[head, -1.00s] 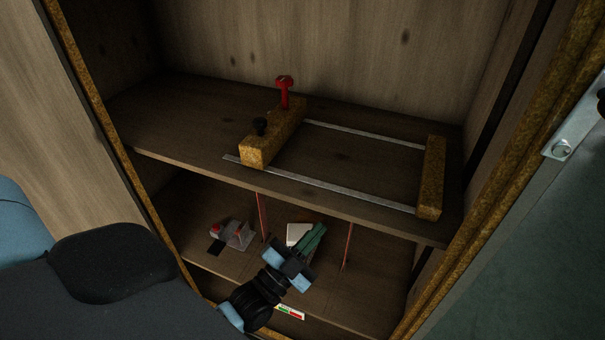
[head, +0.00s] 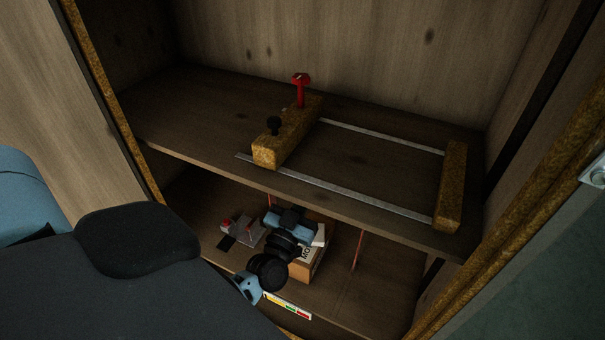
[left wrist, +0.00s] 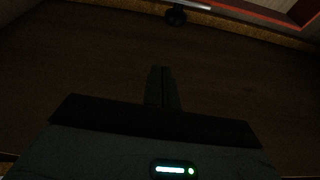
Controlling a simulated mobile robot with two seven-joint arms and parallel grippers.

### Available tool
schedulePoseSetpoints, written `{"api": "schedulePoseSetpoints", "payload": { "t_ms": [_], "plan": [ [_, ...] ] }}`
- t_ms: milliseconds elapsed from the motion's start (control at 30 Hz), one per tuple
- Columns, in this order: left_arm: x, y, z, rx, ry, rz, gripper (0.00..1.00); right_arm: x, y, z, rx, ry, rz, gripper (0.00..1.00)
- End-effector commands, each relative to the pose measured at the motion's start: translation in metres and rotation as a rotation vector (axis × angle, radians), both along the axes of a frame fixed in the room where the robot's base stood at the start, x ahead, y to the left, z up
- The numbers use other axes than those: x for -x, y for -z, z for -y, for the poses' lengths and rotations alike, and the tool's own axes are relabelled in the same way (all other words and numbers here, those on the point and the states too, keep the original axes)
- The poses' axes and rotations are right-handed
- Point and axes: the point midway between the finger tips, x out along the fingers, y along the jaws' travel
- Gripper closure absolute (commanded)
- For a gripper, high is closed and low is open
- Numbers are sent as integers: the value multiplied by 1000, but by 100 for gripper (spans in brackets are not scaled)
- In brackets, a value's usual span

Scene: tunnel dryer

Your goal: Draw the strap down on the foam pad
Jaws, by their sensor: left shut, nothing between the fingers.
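My left gripper is at the lower compartment of the wooden cabinet in the head view, just below the front edge of the upper shelf. Its fingertips are hidden there behind its own body and the shelf edge. In the left wrist view the two dark fingers (left wrist: 162,88) are together with nothing between them, in front of a dark wooden surface. I cannot make out a strap or a foam pad for certain in either view. My right gripper is not in view.
Below are a lettered box (head: 311,262), a small clear object (head: 245,230) and a thin red upright (head: 358,249).

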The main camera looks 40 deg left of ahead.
Motion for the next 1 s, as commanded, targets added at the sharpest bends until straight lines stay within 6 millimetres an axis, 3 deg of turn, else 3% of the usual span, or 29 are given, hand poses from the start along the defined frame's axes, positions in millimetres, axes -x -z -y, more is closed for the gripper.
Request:
{"api": "schedulePoseSetpoints", "payload": {
  "t_ms": [333, 400, 600, 1000],
  "plan": [
    [-60, -22, -13, -2, -1, 2, 100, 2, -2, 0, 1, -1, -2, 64],
    [-56, -2, -13, -3, 1, -7, 100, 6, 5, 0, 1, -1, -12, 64],
    [-56, 17, -14, -2, 0, -4, 100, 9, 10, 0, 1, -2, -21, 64],
    [-55, 20, -14, 0, 1, 0, 100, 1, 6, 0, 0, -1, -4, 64]
  ]
}}
